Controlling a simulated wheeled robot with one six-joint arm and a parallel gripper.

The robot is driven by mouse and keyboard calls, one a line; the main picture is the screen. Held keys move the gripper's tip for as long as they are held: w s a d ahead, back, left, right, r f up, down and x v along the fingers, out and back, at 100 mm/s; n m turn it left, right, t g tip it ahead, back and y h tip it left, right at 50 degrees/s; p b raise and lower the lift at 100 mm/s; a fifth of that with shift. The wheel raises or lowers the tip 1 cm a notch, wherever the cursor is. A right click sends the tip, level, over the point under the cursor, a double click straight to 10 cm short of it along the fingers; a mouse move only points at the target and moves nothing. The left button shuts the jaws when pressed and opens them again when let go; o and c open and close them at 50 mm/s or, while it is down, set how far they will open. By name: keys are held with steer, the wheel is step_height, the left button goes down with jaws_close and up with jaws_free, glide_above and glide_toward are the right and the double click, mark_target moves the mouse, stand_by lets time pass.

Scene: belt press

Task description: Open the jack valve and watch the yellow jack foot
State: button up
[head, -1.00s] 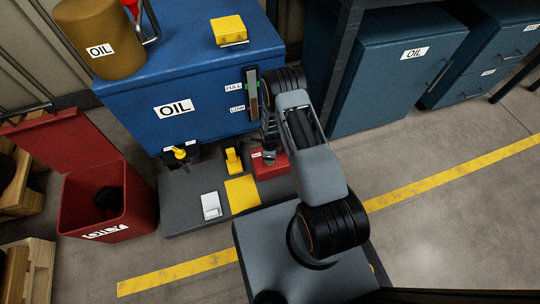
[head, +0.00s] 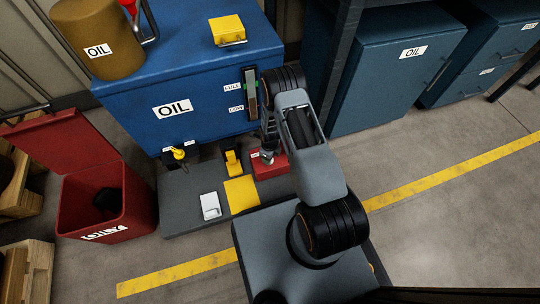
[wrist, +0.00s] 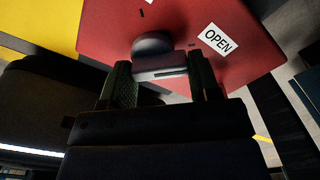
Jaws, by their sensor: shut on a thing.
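The red valve box (head: 276,168) stands on the dark base below the blue oil tank. In the wrist view the red top (wrist: 115,22) carries an OPEN label (wrist: 218,38) and a dark round knob (wrist: 152,44) with a flat grey handle (wrist: 160,66). My gripper (wrist: 163,78) is shut on this handle, one finger on each side; it also shows in the head view (head: 268,150), partly hidden by my arm. The yellow jack foot (head: 233,163) appears to be the upright yellow piece left of the red box. Its contact with the base is unclear.
The blue oil tank (head: 175,85) stands behind, with a yellow block (head: 229,29) on top. A yellow tap (head: 179,154), white piece (head: 210,206) and yellow square (head: 241,191) are by the base. An open red bin (head: 105,215) stands left. Floor at right is clear.

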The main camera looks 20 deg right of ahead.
steer(key=o, duration=0.9)
step_height(320, 180, up, 14)
steer(key=p, duration=0.5)
steer(key=shift+p, duration=0.35)
step_height(320, 180, up, 37)
steer(key=s+n+t+p, duration=0.2)
steer(key=n+p, duration=0.9)
steer(key=p, duration=0.5)
steer(key=s+r+n+p, duration=0.5)
steer(key=r, duration=0.5)
steer(key=s+a+r+n+t+p, duration=0.1)
steer(key=s+r+n+p, duration=0.4)
steer(key=r, duration=0.6)
steer(key=s+r+n+p, duration=0.5)
steer(key=r+n+p, duration=0.1)
steer(key=r, duration=0.5)
steer(key=shift+a+r+t+p, duration=0.2)
steer(key=shift+t+p, duration=0.1)
